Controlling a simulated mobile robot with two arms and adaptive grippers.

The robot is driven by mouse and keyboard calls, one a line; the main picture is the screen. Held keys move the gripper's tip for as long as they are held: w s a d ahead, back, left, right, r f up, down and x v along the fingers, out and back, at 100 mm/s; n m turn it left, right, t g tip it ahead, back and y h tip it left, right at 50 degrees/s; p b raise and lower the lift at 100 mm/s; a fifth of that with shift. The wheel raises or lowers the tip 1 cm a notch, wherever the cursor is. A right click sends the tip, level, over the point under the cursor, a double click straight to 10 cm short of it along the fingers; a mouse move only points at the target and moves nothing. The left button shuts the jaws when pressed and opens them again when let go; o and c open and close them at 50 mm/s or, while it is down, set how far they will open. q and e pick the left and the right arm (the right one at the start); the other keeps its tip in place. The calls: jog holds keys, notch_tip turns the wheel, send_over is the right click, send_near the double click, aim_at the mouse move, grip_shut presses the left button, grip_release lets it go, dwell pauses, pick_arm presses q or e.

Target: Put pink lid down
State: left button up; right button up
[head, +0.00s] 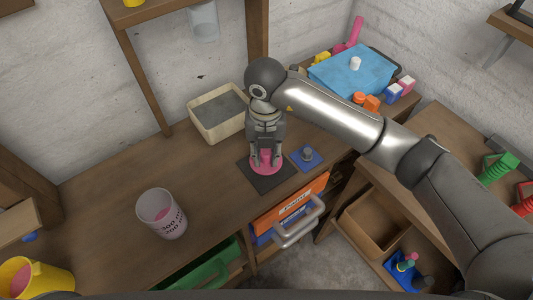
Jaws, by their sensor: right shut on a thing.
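The pink lid (265,169) is a round disc with a raised knob, over a dark grey square mat (270,184) on the wooden bench. My right gripper (266,158) points down from above and is shut on the lid's knob. The lid looks level and at or very near the mat; I cannot tell whether it touches. The fingers hide part of the knob. My left gripper is not in view.
A blue square with a grey knob (307,154) lies close right of the mat. A beige bin (217,117) stands behind, and a clear measuring cup (161,214) stands to the left. Open drawers sit below the front edge. The bench between cup and mat is clear.

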aim_at(267, 159)
jog(key=shift+w+d+f, duration=0.1)
jog(key=shift+w+f, duration=0.3)
jog(key=shift+f, duration=0.1)
notch_tip(267, 159, down, 3)
jog(key=shift+w+r+p, duration=0.1)
jog(key=shift+w+p, duration=0.05)
jog(key=shift+p, duration=0.85)
jog(key=shift+f, duration=0.25)
jog(key=shift+f, duration=0.15)
jog(key=shift+f+b, duration=0.15)
jog(key=shift+b, duration=0.15)
jog(key=o, duration=1)
jog(key=shift+c, duration=0.2)
jog(key=shift+r, duration=0.2)
